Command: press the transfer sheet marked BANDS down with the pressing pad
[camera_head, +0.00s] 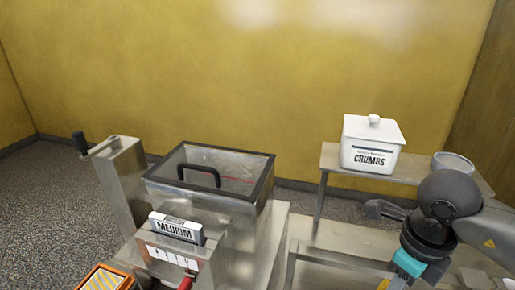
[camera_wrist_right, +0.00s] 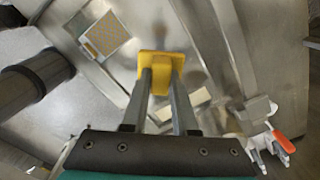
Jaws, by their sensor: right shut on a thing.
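My right gripper (camera_wrist_right: 158,75) is shut on a yellow block-like piece, which looks like the pressing pad (camera_wrist_right: 157,64), in the right wrist view. The pad is held at the fingertips over metal surfaces. A sheet with a yellow-orange pattern (camera_wrist_right: 104,33) lies up and left of the pad, apart from it. In the head view, an orange-framed panel with yellow diagonal stripes (camera_head: 104,279) is cut off at the bottom edge. I cannot read BANDS on either. The right arm comes in from the right, its fingers not clearly visible there. My left gripper is not in view.
A white CRUMBS jar (camera_head: 371,146) and a bowl (camera_head: 452,162) stand on the back table. An orange-tipped fitting (camera_wrist_right: 284,143) is at lower right in the wrist view.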

